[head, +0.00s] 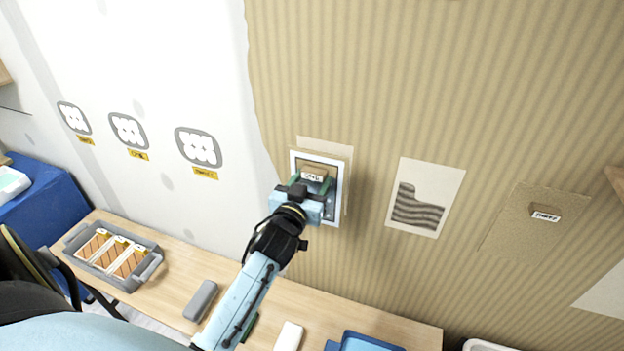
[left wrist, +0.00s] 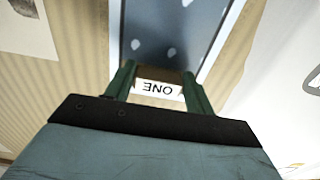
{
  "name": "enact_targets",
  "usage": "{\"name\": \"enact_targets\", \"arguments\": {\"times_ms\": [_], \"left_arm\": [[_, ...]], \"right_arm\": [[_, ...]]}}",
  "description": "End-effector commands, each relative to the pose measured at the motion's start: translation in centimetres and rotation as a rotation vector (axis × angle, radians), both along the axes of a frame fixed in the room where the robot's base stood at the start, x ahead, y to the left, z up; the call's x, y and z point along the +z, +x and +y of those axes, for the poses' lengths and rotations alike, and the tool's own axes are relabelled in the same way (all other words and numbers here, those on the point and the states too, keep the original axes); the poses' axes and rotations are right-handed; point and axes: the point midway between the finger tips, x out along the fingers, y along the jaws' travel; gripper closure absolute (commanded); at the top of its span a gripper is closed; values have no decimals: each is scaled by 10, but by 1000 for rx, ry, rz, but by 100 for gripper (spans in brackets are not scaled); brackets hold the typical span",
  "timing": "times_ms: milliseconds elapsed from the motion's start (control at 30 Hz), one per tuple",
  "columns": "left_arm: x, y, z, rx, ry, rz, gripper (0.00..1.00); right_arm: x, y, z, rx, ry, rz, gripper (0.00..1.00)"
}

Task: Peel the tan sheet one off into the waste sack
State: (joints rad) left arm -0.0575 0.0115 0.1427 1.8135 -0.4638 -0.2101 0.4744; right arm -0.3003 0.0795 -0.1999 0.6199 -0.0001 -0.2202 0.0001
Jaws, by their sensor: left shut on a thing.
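My left gripper (head: 312,184) is at the wall, in front of a white-framed blue-grey panel (head: 329,205). Its green fingers are shut on a small tan tab (head: 314,172) with a white label; in the left wrist view the tab (left wrist: 158,88) reads ONE, upside down, between the fingers (left wrist: 158,92). Tan paper edges (head: 326,147) show above and right of the panel. The gripper hides part of it, so I cannot tell how much of sheet one is attached. I cannot make out the waste sack for certain. My right gripper is not in view.
A pale patch with dark stripes (head: 425,198) and a tan sheet with a tab labelled THREE (head: 512,237) are on the corrugated tan wall to the right. Below, the wooden bench (head: 180,270) holds a grey tray (head: 155,262), a grey block (head: 201,300), a white block (head: 288,337) and a blue tray (head: 362,343).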

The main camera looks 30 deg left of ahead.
Motion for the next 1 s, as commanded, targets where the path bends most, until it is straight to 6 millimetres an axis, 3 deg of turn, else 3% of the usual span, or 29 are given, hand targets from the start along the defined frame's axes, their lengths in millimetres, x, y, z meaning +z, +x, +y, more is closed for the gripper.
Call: {"name": "enact_targets", "arguments": {"times_ms": [367,1000], "left_arm": [[0,-4,-1,0,0,0,69],[0,-54,-13,0,-1,1,69]], "right_arm": [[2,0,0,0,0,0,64],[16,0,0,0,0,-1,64]]}}
